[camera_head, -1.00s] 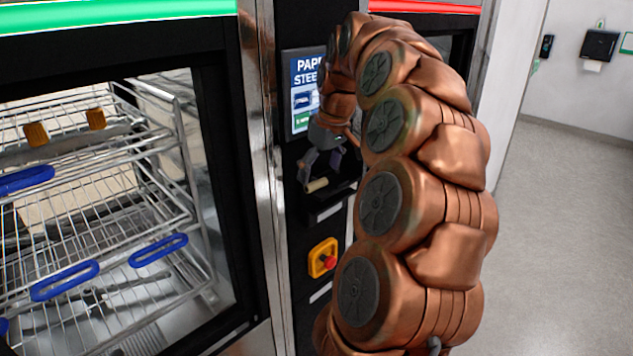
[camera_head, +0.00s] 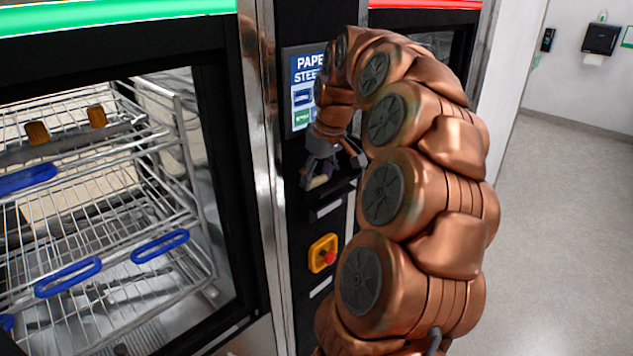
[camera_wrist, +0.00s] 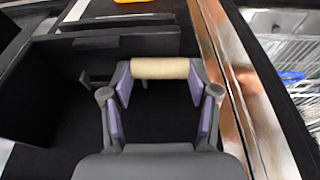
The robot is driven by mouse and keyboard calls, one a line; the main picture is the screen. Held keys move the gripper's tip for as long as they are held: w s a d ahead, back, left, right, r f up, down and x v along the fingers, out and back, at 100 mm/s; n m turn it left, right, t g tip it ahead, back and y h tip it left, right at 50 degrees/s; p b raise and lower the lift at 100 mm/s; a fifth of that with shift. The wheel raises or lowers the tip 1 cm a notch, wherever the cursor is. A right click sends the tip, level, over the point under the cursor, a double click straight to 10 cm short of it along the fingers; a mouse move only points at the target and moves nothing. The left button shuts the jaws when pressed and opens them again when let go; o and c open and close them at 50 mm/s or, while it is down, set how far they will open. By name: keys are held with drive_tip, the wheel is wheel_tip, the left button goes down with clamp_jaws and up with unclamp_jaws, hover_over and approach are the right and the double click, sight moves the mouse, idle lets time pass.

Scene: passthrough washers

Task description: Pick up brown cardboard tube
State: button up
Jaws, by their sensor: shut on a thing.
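The brown cardboard tube (camera_wrist: 160,68) is a short tan cylinder. In the wrist view it lies crosswise between the tips of my gripper (camera_wrist: 161,84), whose purple-padded fingers are shut on its two ends. In the head view my gripper (camera_head: 319,174) is at the dark panel between the two washers, below the screen. The tube (camera_head: 317,182) shows there as a small pale piece at the fingertips, partly hidden by the fingers. A dark shelf or box lies behind it in the wrist view; I cannot tell whether the tube touches it.
A screen (camera_head: 304,95) is above the gripper, and a yellow button box with a red button (camera_head: 323,254) is below it. The left washer holds wire racks (camera_head: 110,235) with blue handles. Open floor (camera_head: 555,230) lies to the right.

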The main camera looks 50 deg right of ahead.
sight(317, 180)
drive_tip(key=shift+r+b, duration=0.15)
drive_tip(key=shift+b, duration=0.25)
drive_tip(key=shift+s+r, duration=0.15)
drive_tip(key=shift+r, duration=0.2)
drive_tip(key=shift+a+r+b, duration=0.1)
drive_tip(key=shift+r+b, duration=0.95)
drive_tip(key=shift+r, duration=1.9)
drive_tip(key=s+a+b, duration=0.1)
drive_tip(key=s+a, duration=0.3)
drive_tip(key=s, duration=0.1)
drive_tip(key=s+a+b, duration=0.2)
drive_tip(key=s+a, duration=0.2)
drive_tip(key=s, duration=0.1)
drive_tip(key=s+a+b, duration=0.2)
drive_tip(key=s+a, duration=0.2)
drive_tip(key=s, duration=0.1)
drive_tip(key=shift+a, duration=0.4)
